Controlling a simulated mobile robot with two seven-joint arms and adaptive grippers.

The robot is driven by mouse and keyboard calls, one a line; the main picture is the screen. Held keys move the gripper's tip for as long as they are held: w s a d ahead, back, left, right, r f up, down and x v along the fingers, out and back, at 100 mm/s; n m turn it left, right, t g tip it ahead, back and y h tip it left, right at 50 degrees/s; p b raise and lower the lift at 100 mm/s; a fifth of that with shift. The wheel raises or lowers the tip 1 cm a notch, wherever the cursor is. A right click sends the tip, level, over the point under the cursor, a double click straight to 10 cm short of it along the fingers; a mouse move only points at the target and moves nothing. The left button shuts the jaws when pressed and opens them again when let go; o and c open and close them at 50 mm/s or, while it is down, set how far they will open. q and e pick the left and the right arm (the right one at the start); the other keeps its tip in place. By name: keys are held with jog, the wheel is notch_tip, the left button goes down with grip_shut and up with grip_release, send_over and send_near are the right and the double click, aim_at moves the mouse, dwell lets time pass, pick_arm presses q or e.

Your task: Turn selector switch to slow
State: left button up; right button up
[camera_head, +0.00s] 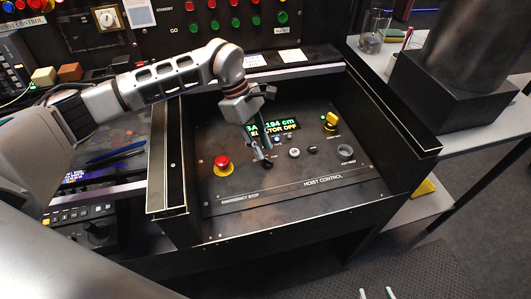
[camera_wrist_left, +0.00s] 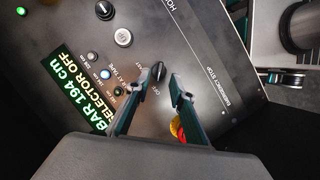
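The selector switch (camera_wrist_left: 158,71) is a small black knob on the dark hoist control panel (camera_head: 300,195), with OFF printed beside it. No slow mark is readable. The green display (camera_head: 274,127) reads BAR 194 cm, SELECTOR OFF; it also shows in the left wrist view (camera_wrist_left: 82,95). My left gripper (camera_head: 262,153) is low over the panel. In the left wrist view its two fingers (camera_wrist_left: 158,82) are apart, with the knob between and just beyond their tips. No grip on it shows. Of my right gripper (camera_head: 375,293), only two separated fingertips show at the bottom edge.
A red emergency stop (camera_head: 222,163) stands left of my left gripper; a finger partly covers it in the left wrist view. Raised side walls (camera_head: 170,165) flank the panel.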

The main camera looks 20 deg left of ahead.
aim_at(267, 159)
pick_arm(q)
jog(key=shift+x, duration=1.25)
jog(key=shift+d+f, duration=0.2)
jog(key=shift+f, duration=0.2)
grip_shut()
